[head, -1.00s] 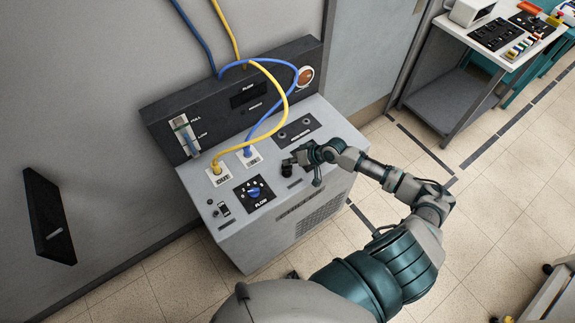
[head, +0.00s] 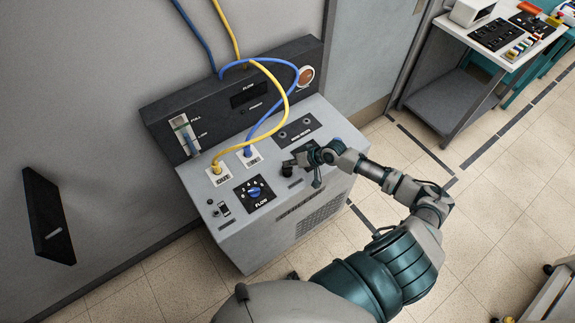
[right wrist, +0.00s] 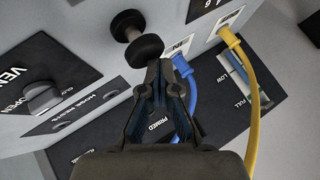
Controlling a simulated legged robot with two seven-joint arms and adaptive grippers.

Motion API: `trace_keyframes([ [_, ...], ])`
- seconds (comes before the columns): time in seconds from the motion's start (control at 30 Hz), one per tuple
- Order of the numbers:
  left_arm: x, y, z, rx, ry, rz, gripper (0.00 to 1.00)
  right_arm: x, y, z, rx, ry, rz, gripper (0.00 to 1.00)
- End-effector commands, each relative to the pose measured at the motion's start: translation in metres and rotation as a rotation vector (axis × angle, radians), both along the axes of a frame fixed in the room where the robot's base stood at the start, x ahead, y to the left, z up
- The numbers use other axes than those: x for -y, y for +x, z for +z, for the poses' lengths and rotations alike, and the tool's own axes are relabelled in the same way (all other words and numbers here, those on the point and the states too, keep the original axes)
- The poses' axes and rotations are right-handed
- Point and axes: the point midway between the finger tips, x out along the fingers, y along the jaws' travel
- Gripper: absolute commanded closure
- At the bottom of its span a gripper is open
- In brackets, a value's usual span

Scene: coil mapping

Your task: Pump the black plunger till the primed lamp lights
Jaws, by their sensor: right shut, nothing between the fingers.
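The black plunger (head: 287,169) stands on the cabinet's top near its front right edge. In the right wrist view the plunger (right wrist: 137,36) shows as a round black knob on a short stem with a wider collar. My right gripper (head: 301,158) is shut and empty beside the plunger. In the right wrist view its fingertips (right wrist: 165,68) are close to the collar; I cannot tell whether they touch. The small primed lamp (head: 244,109) on the dark back panel looks dark. Its PRIMED label (right wrist: 158,131) is partly covered by my fingers. My left gripper is out of view.
A yellow hose (head: 285,100) and a blue hose (head: 270,118) arch over the cabinet (head: 225,190). A level gauge (head: 185,134) and a blue flow knob (head: 255,192) are at the left. A side table (head: 480,65) stands at the right.

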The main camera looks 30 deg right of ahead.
Motion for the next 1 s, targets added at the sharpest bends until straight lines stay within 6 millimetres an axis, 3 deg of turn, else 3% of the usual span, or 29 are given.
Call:
trace_keyframes([
  [1.0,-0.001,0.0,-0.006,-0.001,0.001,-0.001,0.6,-0.001,-0.001,-0.014,-0.003,-0.001,0.0,1.0],
])
